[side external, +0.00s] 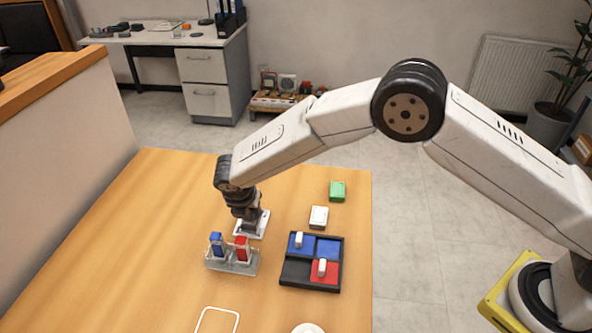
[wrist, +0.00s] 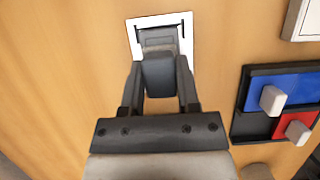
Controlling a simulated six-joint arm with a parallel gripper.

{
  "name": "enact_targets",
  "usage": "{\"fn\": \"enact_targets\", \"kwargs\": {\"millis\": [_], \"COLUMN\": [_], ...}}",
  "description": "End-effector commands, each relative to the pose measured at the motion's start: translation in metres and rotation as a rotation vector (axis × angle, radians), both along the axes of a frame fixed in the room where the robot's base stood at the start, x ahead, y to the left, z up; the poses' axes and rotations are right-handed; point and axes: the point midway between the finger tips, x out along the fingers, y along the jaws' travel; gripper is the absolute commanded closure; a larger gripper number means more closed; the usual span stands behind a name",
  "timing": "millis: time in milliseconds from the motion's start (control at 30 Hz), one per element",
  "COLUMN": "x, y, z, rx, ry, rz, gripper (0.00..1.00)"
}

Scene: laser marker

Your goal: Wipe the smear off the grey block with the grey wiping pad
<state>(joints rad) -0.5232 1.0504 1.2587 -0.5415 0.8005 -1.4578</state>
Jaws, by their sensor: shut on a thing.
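My gripper (wrist: 160,88) points down with its fingers shut on a dark grey block-like thing (wrist: 158,76), which looks like the grey wiping pad. Just beyond it in the wrist view is a grey piece (wrist: 158,40) with dark edges, perhaps the grey block, partly hidden by the pad. It lies over a white square (wrist: 134,35) on the table, which also shows below my gripper in the side view (side external: 262,224). I cannot make out a smear, or whether pad and grey piece touch.
A clear rack with a blue piece (side external: 217,243) and a red piece (side external: 242,248) stands close in front of my gripper. To the right are a black tray (side external: 295,271) with blue and red areas, a white box (side external: 319,217) and a green block (side external: 338,191). An empty white outline (side external: 217,309) lies nearer.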

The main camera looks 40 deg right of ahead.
Motion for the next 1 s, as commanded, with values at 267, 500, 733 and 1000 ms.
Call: {"fn": "enact_targets", "kwargs": {"millis": [267,500,733,1000], "x": [0.018,0.020,0.004,-0.014], "y": [-0.019,-0.020,-0.005,0.012], "z": [-0.001,0.000,-0.001,-0.001], "rx": [-0.001,0.000,0.000,-0.002], "ry": [0.002,0.002,0.003,0.004], "rz": [-0.002,0.004,0.003,0.003], "gripper": [1.00,1.00,1.00,1.00]}}
